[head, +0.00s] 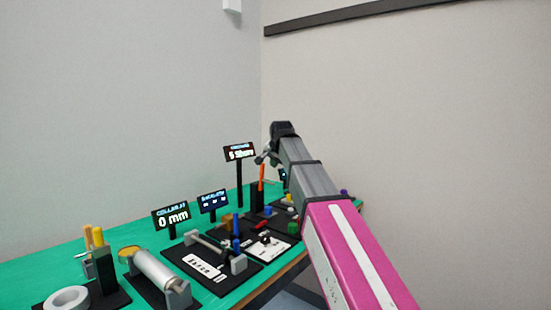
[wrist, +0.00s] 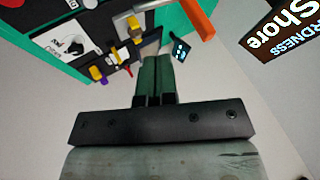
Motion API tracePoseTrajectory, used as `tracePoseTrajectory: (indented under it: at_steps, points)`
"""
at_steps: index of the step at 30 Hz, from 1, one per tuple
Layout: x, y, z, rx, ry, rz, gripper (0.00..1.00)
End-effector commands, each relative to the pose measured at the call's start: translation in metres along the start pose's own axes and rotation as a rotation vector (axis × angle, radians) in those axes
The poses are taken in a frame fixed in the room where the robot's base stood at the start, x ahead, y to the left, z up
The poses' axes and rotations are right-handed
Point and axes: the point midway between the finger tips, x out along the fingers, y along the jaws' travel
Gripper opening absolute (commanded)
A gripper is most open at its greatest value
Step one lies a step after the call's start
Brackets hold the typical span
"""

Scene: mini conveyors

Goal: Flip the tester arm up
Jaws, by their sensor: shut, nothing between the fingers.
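The tester arm is most likely the orange bar (head: 261,178); it stands nearly upright above a dark post on the bench, in front of the hardness display (head: 239,152). In the wrist view the orange bar (wrist: 192,18) enters from the top edge, beside the tilted hardness display (wrist: 283,35). My gripper (head: 262,157) is raised at the upper end of the bar in the head view; I cannot tell whether they touch. In the wrist view my gripper's dark fingers (wrist: 156,62) are together and empty, apart from the bar in the picture. The bar's lower joint is unclear.
The green bench (head: 130,232) holds several devices: a grey roller (head: 158,271), a white ring (head: 67,299), a "0 mm" display (head: 171,216) and a small blue-text display (head: 213,201). Walls stand behind. The air above the bench's left side is free.

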Motion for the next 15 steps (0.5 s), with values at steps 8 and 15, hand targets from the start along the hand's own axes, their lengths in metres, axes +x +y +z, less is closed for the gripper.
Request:
tracePoseTrajectory:
  at_steps: [8,15]
  points:
    - [0.048,-0.004,-0.001,0.001,-0.001,0.001,0.00]
    - [0.057,-0.032,-0.003,0.000,0.000,0.000,0.00]
